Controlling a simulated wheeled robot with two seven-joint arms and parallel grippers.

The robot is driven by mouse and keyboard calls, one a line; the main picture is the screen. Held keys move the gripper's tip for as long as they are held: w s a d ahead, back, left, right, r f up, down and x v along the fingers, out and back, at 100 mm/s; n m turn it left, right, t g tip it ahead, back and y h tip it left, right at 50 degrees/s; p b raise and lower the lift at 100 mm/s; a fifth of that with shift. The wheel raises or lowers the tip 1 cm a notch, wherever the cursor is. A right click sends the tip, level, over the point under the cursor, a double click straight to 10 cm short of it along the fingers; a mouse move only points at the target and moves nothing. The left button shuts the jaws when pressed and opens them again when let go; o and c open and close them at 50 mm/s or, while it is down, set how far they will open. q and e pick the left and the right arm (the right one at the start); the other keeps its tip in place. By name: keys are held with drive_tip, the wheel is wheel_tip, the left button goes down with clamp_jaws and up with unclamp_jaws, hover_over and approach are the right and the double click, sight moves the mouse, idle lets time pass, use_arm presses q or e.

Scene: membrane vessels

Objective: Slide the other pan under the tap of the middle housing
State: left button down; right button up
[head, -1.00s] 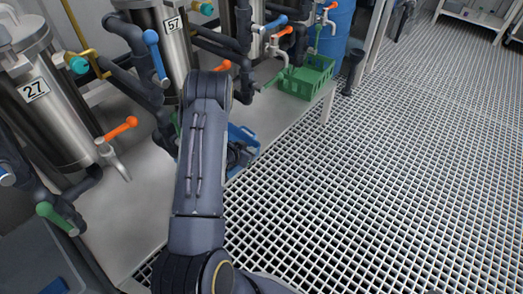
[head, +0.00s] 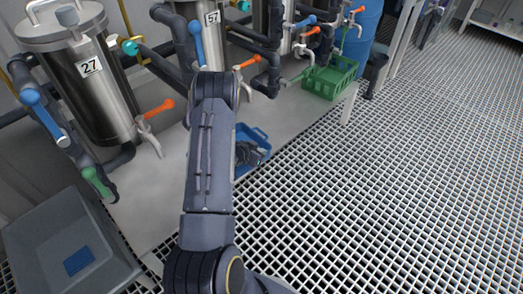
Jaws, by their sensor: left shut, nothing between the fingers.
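The middle housing (head: 213,48), labelled 57, stands at the back of the grey bench. Its tap (head: 246,62) has an orange lever, and my arm hides part of the area beneath it. A blue pan (head: 262,133) is on the bench near its front edge, in front of the tap, partly hidden by my arm. My left gripper (head: 248,154) is dark and shut, with nothing held. It is low at the pan, over or inside it; whether it touches the pan I cannot tell. My right gripper is out of view.
Housing 27 (head: 90,75) with an orange-levered tap stands at left. A green basket (head: 331,78) is on the bench at right, near a blue barrel (head: 361,30). A grey tub (head: 55,240) is at lower left. The grating floor (head: 380,190) at right is clear.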

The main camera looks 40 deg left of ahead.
use_arm(q)
drive_tip(key=p+v, duration=0.2)
drive_tip(key=v, duration=0.5)
drive_tip(key=shift+s, duration=0.25)
drive_tip(key=shift+r, duration=0.15)
